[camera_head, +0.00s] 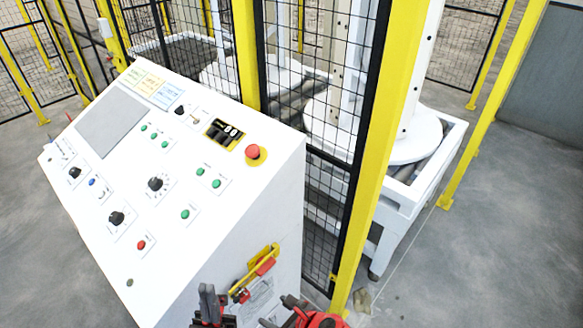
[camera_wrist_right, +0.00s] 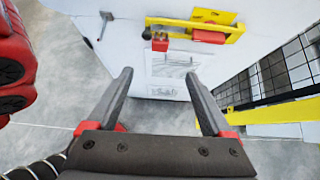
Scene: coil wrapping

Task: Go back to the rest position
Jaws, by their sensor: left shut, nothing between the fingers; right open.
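My left gripper (camera_head: 208,296) shows at the bottom of the head view, in front of the lower side of the white control console (camera_head: 130,240). Its dark fingers are together with nothing between them. My right gripper (camera_head: 281,311) is just to the right of it, partly cut off by the picture's bottom edge. In the right wrist view its two dark fingers (camera_wrist_right: 160,80) are wide apart and empty. They point toward the console's side panel, apart from the yellow and red fitting (camera_wrist_right: 200,28) on it.
A yellow fence post (camera_head: 375,150) and black mesh (camera_head: 325,210) stand right of the console. Behind them is a white machine with a round turntable (camera_head: 415,150). A red emergency button (camera_head: 252,151) is on the console top. Grey floor (camera_head: 480,250) is open at the right.

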